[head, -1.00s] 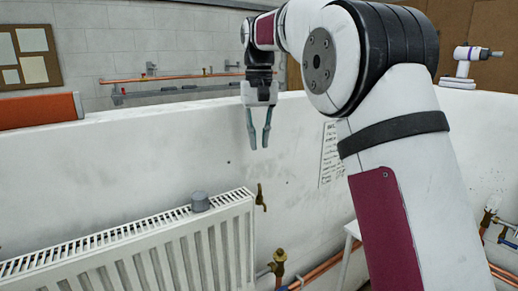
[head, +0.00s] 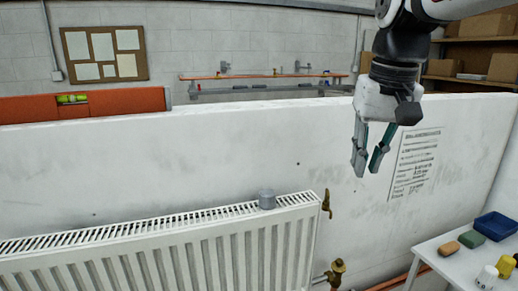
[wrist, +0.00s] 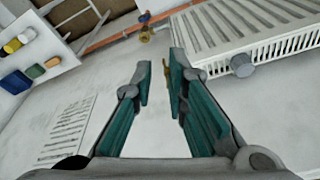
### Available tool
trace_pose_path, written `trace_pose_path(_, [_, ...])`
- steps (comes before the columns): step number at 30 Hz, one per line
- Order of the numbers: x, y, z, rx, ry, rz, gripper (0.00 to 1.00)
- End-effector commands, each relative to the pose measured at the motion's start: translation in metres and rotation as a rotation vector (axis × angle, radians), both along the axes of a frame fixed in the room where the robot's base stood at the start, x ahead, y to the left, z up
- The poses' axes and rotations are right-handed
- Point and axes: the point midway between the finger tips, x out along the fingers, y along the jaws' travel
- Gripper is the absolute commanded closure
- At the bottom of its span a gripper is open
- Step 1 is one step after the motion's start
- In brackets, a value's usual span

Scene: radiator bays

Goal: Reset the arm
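My gripper (head: 367,158) hangs from my arm in the upper right of the head view, fingers pointing down in front of the white partition wall. Its two teal-lined fingers are apart with nothing between them. In the wrist view my gripper (wrist: 160,78) also shows open and empty. The fingers are clear of the white radiator (head: 190,250), which is lower and to the left. A grey cap (head: 266,199) sits on the radiator's top edge near its right end.
A brass bleed valve (head: 327,203) is beside the radiator's upper right corner, and a brass valve (head: 336,272) is below. A white table (head: 450,270) at lower right holds a blue tray (head: 494,226), blocks and small containers. A printed sheet (head: 414,165) is on the partition.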

Motion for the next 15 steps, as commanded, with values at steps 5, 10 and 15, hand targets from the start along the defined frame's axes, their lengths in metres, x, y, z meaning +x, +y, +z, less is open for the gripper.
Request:
trace_pose_path(5, [-0.066, -0.001, -0.020, -0.009, -0.075, 0.026, 0.86])
trace_pose_path(10, [-0.121, -0.001, -0.053, -0.022, -0.141, 0.049, 0.86])
trace_pose_path(15, [-0.161, -0.002, -0.087, -0.036, -0.194, 0.069, 0.86])
